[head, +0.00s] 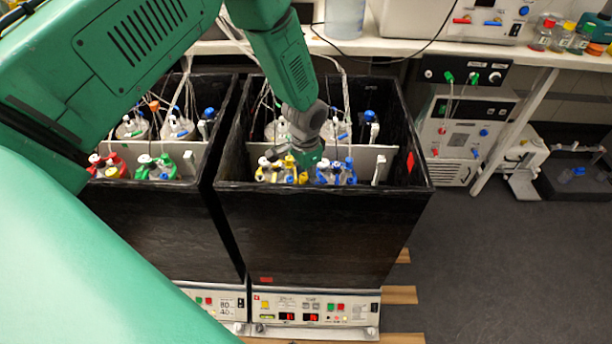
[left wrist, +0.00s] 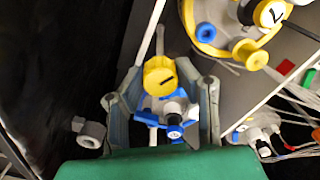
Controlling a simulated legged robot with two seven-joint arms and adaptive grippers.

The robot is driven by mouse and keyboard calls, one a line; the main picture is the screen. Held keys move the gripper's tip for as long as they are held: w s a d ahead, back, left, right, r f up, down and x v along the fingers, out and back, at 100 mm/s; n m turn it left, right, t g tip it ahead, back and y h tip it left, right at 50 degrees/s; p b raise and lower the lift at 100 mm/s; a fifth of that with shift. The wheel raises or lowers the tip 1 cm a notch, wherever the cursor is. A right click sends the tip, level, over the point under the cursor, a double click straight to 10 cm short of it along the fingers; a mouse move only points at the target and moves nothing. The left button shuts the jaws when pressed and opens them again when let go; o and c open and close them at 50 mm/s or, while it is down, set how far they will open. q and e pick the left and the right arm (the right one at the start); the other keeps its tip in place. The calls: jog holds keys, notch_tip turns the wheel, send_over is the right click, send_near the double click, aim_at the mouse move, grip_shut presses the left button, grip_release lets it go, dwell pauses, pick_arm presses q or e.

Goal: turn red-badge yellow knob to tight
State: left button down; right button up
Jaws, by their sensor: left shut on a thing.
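My left gripper (head: 305,148) reaches down into the right black box, just above the yellow and blue vessel tops. In the left wrist view a yellow knob (left wrist: 159,76) with a dark mark sits between the two fingers, and the gripper is shut on it. Blue and white fittings (left wrist: 174,112) lie below the knob. A red badge (left wrist: 285,67) shows on a pale panel at the right of that view. In the head view a red diamond (head: 410,161) is on the box's inner right wall. The gripped knob is largely hidden there. My right gripper is not in view.
The yellow-topped vessel (left wrist: 216,25) is close by in the wrist view. A white divider (head: 368,160) and the black box's front wall (head: 320,235) enclose the vessels. Thin tubes hang around them.

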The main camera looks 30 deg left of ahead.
pick_arm(q)
jog(key=shift+w+r, duration=0.1)
jog(key=shift+w, duration=0.05)
dwell(0.3)
jog(key=c, duration=1.2)
grip_release()
jog(key=shift+r, duration=0.15)
notch_tip(320, 180, up, 11)
jog(key=shift+r, duration=0.2)
